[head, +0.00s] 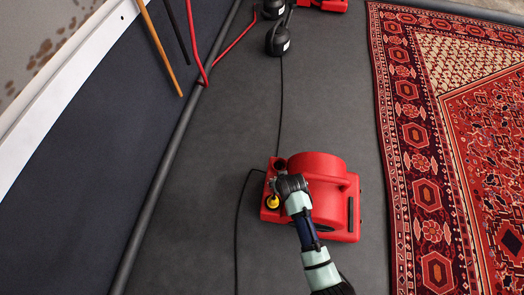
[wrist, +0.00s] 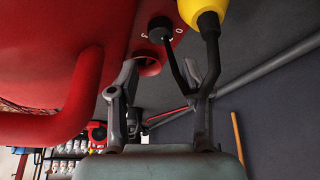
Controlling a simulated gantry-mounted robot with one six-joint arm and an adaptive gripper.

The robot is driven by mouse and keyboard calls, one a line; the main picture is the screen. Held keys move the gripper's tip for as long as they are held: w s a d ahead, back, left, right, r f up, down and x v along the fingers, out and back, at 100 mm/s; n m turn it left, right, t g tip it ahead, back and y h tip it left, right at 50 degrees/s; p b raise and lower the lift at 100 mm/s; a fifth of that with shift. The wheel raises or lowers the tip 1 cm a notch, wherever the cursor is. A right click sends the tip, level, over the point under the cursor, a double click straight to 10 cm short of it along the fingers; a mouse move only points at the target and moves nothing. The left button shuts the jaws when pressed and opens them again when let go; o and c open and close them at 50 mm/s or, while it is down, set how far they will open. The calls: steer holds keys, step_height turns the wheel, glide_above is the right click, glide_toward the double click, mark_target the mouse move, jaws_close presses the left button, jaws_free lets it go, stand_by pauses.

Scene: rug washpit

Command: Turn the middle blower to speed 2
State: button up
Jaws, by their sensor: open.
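A red blower (head: 325,172) stands on the dark floor in the lower middle of the head view. My gripper (head: 283,184) is over its left end, close to a yellow plug or cap (head: 272,202). In the wrist view the blower's red housing (wrist: 60,50) fills the left. The knob's exact setting is too small to read.
The yellow plug (wrist: 200,12) and its black cord hang close to the right finger. Another red blower (head: 330,4) is cut off at the top edge. Black objects (head: 278,40) stand near it. A patterned rug (head: 430,160) lies right; poles (head: 160,48) lean left.

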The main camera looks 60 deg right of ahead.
steer(key=shift+f, duration=0.7)
steer(key=b+x, duration=0.4)
steer(key=x, duration=0.2)
steer(key=shift+f, duration=0.4)
steer(key=shift+w+f+b, duration=0.1)
steer(key=shift+f+b, duration=0.05)
steer(key=shift+b, duration=0.15)
steer(key=shift+d, duration=0.1)
steer(key=c, duration=0.9)
